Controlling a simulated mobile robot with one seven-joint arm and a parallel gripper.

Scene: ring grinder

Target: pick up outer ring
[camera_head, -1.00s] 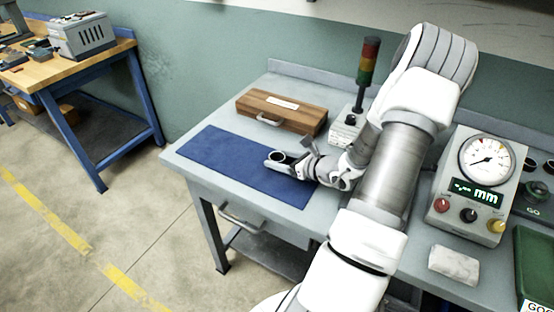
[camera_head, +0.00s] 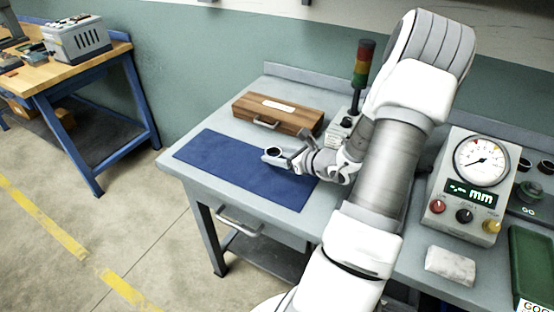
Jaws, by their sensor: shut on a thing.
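The outer ring (camera_head: 272,151) is a small metal ring with a dark bore. It is at my gripper's fingertips over the blue mat (camera_head: 222,160), near the middle of the workbench (camera_head: 188,184). My gripper (camera_head: 275,155) reaches in from the right and is shut on the ring. The arm lies low over the mat; I cannot tell whether the ring touches the mat or is just above it.
A wooden case (camera_head: 277,113) lies behind the mat. A signal lamp (camera_head: 362,72) stands behind my arm. The mat's left part is clear.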

